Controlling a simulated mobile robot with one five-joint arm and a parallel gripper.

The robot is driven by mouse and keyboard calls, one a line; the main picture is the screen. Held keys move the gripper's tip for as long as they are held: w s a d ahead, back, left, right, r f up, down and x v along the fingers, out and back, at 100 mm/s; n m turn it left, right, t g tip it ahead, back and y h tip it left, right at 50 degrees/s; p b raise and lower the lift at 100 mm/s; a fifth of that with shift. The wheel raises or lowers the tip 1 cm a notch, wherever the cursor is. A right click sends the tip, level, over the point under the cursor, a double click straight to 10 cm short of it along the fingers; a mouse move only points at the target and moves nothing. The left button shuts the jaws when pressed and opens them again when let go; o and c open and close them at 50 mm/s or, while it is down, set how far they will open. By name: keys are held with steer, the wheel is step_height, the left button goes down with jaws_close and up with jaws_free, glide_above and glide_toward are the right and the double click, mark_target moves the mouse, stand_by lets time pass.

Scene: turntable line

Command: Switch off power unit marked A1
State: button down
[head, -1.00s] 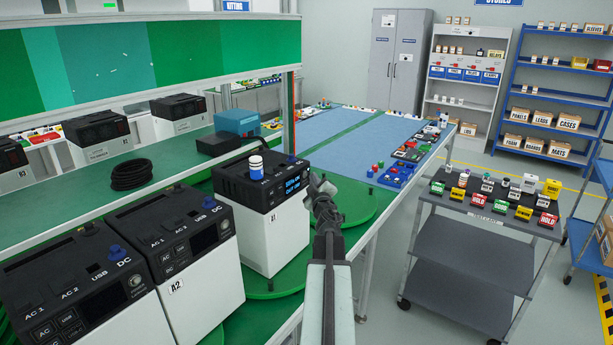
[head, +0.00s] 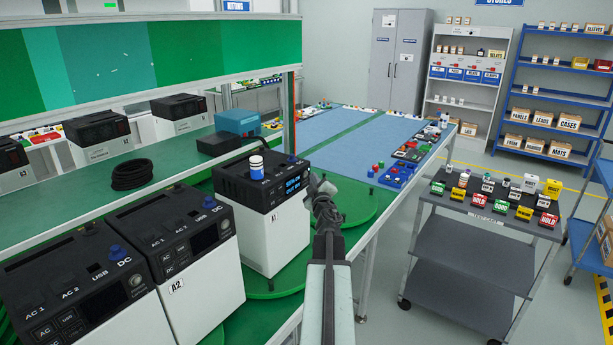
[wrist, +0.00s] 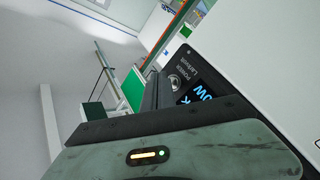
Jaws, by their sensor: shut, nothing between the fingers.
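The power unit marked A1 (head: 270,230) is a white box with a black top, standing on a green turntable in the head view. Its small display (head: 293,184) is lit with blue-white text. A white and blue cylinder (head: 256,168) stands on its top. My gripper (head: 318,182) is shut and empty, just right of the unit's display side; I cannot tell whether it touches. In the wrist view, a black panel shows the lit display (wrist: 197,93) and a round power button (wrist: 178,82) close to my gripper. The button's state is unclear.
Unit A2 (head: 205,275) and another like unit (head: 95,300) stand at the near left. A green disc (head: 345,205) lies under and right of A1. A grey cart (head: 470,255) stands to the right. Blue mats (head: 350,135) lie behind.

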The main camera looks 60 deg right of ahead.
steer(key=shift+w, duration=0.35)
steer(key=shift+w, duration=0.3)
stand_by(0.5)
steer(key=shift+s, duration=0.7)
steer(key=shift+s, duration=0.1)
steer(key=s, duration=0.5)
stand_by(0.4)
stand_by(0.6)
